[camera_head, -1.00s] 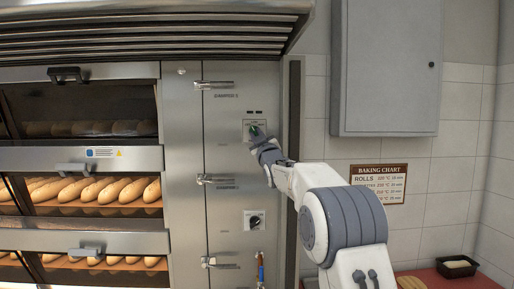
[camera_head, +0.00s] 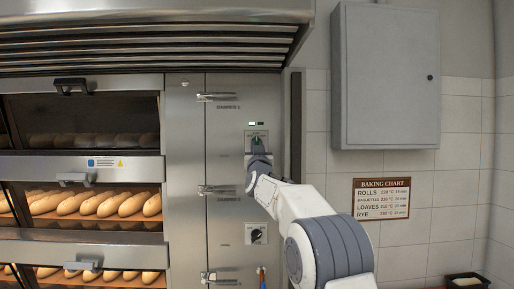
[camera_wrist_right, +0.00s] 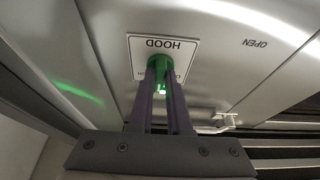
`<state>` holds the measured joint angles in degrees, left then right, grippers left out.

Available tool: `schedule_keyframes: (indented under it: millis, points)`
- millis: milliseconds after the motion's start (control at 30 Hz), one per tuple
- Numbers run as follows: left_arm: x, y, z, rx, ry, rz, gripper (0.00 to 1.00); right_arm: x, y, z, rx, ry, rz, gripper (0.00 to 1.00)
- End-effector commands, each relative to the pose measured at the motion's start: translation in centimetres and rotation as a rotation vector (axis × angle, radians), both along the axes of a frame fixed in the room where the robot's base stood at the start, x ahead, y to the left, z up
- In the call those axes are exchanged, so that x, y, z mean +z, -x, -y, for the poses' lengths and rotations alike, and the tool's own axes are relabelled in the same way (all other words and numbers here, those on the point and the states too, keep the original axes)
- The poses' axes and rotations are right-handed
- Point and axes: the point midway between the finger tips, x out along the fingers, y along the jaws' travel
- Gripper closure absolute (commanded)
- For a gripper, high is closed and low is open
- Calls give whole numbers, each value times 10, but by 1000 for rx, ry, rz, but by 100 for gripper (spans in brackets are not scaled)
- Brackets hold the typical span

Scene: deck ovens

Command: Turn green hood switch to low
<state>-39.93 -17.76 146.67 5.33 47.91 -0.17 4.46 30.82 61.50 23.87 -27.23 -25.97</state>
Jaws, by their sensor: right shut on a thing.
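The green hood switch (camera_head: 256,141) sits on a labelled plate on the oven's steel side panel. In the right wrist view the green switch (camera_wrist_right: 160,62) shows under the word HOOD, between the fingertips. My right gripper (camera_head: 257,150) is shut on it; the same gripper (camera_wrist_right: 160,75) fills the lower middle of the wrist view. The fingers hide part of the knob and its lettering, so I cannot read its setting. My left gripper is not in view.
A black rotary knob (camera_head: 256,235) sits lower on the panel. Metal latches (camera_head: 218,97) line the panel's left side. Oven decks with loaves (camera_head: 95,204) are at left, a slatted hood (camera_head: 150,40) above. A grey cabinet (camera_head: 385,80) and baking chart (camera_head: 381,198) are on the right wall.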

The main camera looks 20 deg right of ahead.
Motion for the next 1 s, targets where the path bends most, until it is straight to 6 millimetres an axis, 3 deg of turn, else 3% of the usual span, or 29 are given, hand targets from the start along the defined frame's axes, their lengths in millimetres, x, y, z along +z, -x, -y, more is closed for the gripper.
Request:
schedule_keyframes:
  millis: [300,333,400,767,1000]
  points:
    - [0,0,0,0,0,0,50,-1,0,0,0,-1,-1,100]
    - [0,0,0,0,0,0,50,-1,0,0,0,-1,-1,76]
    - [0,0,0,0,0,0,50,-1,0,0,0,0,-1,54]
    - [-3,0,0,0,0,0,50,-2,2,0,0,0,0,54]
    - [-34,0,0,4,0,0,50,-19,29,-8,1,0,1,54]
